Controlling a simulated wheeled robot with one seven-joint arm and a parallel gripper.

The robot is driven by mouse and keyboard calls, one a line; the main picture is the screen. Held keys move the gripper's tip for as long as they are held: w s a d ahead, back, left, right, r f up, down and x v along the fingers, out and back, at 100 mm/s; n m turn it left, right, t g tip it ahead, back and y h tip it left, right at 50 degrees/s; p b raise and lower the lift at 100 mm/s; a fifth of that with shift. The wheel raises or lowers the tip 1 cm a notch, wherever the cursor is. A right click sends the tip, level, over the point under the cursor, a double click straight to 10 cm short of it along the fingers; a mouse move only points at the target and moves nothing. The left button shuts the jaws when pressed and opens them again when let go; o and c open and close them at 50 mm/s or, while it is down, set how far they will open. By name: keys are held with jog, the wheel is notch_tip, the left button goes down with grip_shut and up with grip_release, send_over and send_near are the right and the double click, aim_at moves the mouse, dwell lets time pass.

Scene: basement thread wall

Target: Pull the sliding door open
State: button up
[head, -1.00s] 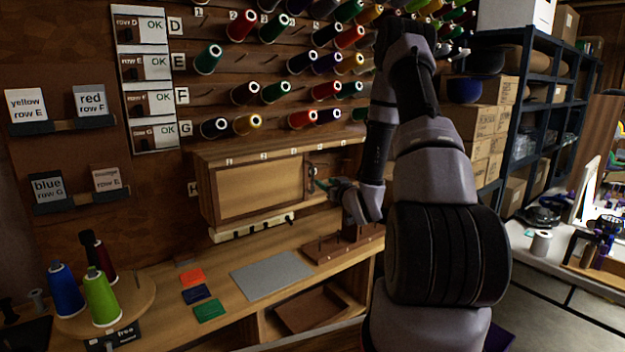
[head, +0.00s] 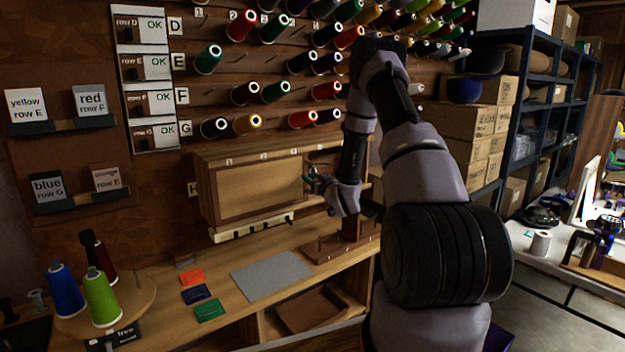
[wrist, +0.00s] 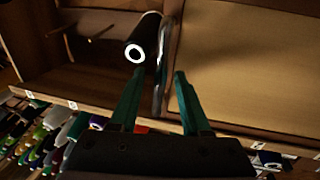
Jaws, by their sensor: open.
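The sliding door (head: 260,188) is a light wood panel in a brown frame, on the wooden cabinet (head: 205,190) below the thread wall. In the wrist view the door (wrist: 250,65) fills the right, with an open compartment to its left. A thin metal handle (wrist: 161,50) runs along the door's edge. My gripper (wrist: 160,74) is open, its green fingertips on either side of the handle's line; I cannot tell whether they touch it. In the head view my gripper (head: 311,182) is at the door's right edge and largely hides the handle.
A black spool (wrist: 143,40) with a white ring shows in the open compartment beside the handle. Thread spools on pegs fill the wall above the cabinet. A wooden peg rack (head: 340,243) and a grey mat (head: 271,274) lie on the bench below.

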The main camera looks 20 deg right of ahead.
jog(key=shift+c, duration=0.4)
grip_shut()
dwell(1.1)
